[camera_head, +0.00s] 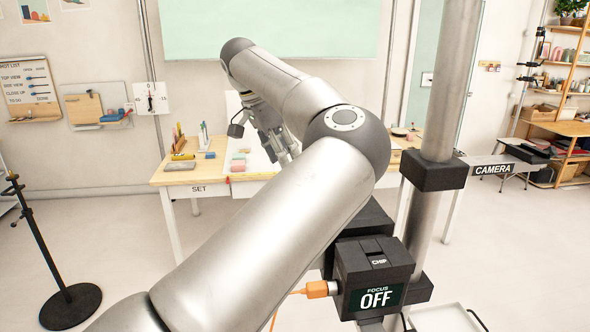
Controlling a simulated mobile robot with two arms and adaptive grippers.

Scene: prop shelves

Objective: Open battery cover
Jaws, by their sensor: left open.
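A black box-shaped device (376,272) stands at the lower centre right, beside the metal pole. Its front panel reads "FOCUS OFF" and a small flap on top carries a label that looks like "CHIP". An orange plug (318,289) with a cable is at its left side. I cannot make out which part is a battery cover. My left arm crosses the picture and hides part of the device's back. My left gripper (279,152) is open, beyond the device and over the SET table, well apart from the device. My right gripper is not in view.
The SET table (180,177) holds small coloured blocks and props. A vertical metal pole (436,110) with a black clamp rises beside the device. A black-based stand (70,306) is at left. A CAMERA table (505,163) and shelves are at right. Floor between is clear.

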